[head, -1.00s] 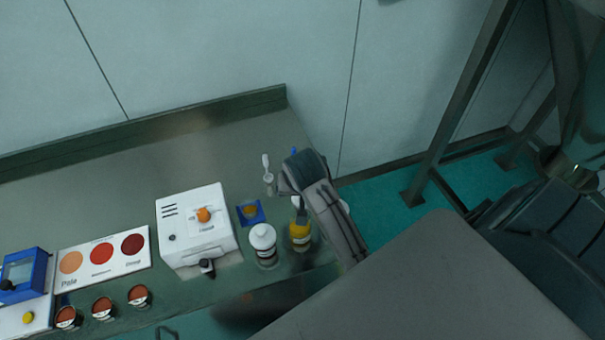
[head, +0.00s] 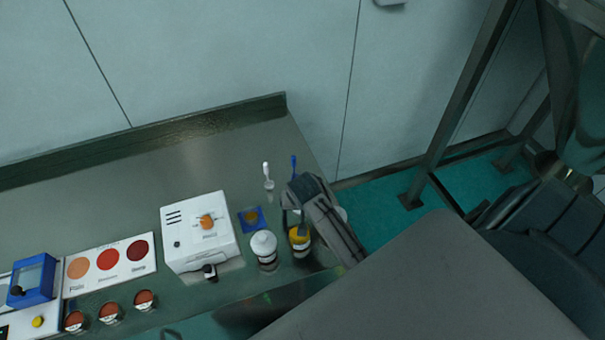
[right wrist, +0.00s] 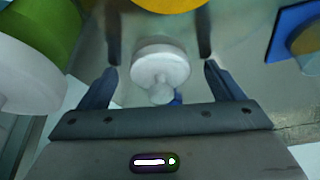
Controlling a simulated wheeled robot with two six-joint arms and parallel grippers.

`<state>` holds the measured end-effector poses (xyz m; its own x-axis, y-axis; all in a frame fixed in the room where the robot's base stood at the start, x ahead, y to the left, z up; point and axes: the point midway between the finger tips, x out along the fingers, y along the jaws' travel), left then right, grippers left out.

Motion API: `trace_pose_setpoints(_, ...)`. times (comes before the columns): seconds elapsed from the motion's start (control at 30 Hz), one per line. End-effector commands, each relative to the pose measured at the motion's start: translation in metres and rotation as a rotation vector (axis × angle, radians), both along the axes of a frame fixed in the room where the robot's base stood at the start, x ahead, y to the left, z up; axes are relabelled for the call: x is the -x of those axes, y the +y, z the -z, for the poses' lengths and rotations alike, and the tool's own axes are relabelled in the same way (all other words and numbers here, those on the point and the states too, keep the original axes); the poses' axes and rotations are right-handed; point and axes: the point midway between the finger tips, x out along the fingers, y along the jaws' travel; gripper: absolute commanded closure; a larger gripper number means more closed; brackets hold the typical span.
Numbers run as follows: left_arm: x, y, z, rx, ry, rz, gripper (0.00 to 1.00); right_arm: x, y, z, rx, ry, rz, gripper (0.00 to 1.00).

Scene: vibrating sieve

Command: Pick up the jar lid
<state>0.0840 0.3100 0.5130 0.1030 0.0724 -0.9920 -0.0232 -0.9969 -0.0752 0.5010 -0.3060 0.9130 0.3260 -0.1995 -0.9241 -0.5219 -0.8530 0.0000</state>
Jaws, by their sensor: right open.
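A white round lid with a small knob (right wrist: 160,66), which looks like the jar lid, is near the middle of the right wrist view. My right gripper (right wrist: 158,38) is open, with one finger on each side of the lid and visible gaps between. In the head view my right gripper (head: 293,212) reaches down just behind the yellow-topped jar (head: 300,240), and the lid is hidden there. Whether the lid lies on the counter or on something cannot be told. My left gripper is not in view.
A white bottle (head: 264,246), a blue tray (head: 251,219) and a white machine with an orange knob (head: 199,240) stand left of the gripper. White (head: 266,172) and blue (head: 294,165) upright handles stand behind. The back of the counter (head: 190,165) is clear.

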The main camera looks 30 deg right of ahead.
Motion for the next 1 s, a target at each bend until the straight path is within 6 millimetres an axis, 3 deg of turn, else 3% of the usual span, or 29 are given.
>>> trace_pose_setpoints(0.03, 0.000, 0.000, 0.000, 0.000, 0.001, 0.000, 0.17, 0.000, 0.000, 0.000, 0.000, 0.000, 0.000, 0.18)
trace_pose_setpoints(0.2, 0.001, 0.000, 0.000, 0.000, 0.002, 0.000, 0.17, 0.000, 0.000, 0.000, 0.000, 0.000, 0.000, 0.52)
trace_pose_setpoints(0.27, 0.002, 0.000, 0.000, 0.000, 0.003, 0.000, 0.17, 0.000, 0.000, 0.000, 0.000, 0.000, 0.000, 0.60)
trace_pose_setpoints(0.5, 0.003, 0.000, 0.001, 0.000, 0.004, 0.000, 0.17, 0.000, 0.000, -0.001, 0.000, 0.000, 0.000, 0.60)
trace_pose_setpoints(0.63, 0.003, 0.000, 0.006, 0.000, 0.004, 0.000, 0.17, -0.001, 0.000, -0.011, 0.001, -0.004, 0.000, 0.60)
trace_pose_setpoints(1.0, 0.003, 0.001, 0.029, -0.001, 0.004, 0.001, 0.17, -0.001, 0.000, -0.081, 0.001, -0.004, -0.001, 0.60)
